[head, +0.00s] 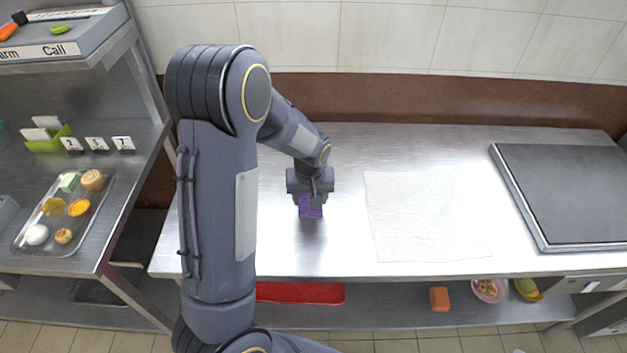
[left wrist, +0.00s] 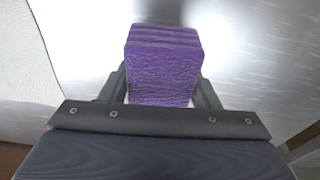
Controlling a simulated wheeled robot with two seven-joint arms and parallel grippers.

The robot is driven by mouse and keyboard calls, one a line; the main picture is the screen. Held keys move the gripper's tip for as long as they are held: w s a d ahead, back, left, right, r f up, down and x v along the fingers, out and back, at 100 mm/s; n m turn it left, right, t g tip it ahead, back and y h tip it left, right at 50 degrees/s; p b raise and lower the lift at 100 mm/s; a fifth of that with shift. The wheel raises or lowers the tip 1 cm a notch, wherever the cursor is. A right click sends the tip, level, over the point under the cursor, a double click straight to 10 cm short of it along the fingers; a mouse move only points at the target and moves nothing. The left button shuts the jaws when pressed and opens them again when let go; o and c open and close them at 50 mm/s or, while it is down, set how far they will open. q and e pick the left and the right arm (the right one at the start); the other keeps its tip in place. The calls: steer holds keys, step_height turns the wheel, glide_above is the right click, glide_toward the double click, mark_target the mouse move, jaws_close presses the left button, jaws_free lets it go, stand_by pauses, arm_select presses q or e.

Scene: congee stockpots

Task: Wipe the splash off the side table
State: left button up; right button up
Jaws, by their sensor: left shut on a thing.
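My left gripper (head: 311,196) is shut on a purple sponge-like block (head: 310,211) over the left half of the steel side table (head: 280,258). In the left wrist view the purple block (left wrist: 163,68) sits between the two fingers of my left gripper (left wrist: 165,92). It is at or just above the tabletop; I cannot tell whether it touches. No clear splash shows on the steel; bright glare covers part of it, and the arm hides part of the table's left side. My right gripper is not in view.
A white cloth or sheet (head: 420,215) lies flat right of the gripper. A dark flat plate (head: 570,190) is at the right end. A food tray (head: 65,213) stands on the left counter. A red tray (head: 300,292) and an orange block (head: 439,298) are on the lower shelf.

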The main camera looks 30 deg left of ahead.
arm_select(q)
step_height(320, 180, up, 2)
steer(key=shift+w+d+p, duration=0.1)
steer(key=shift+w+p, duration=0.05)
steer(key=shift+p, duration=0.4)
steer(key=shift+r+p, duration=1.05)
steer(key=shift+r, duration=0.45)
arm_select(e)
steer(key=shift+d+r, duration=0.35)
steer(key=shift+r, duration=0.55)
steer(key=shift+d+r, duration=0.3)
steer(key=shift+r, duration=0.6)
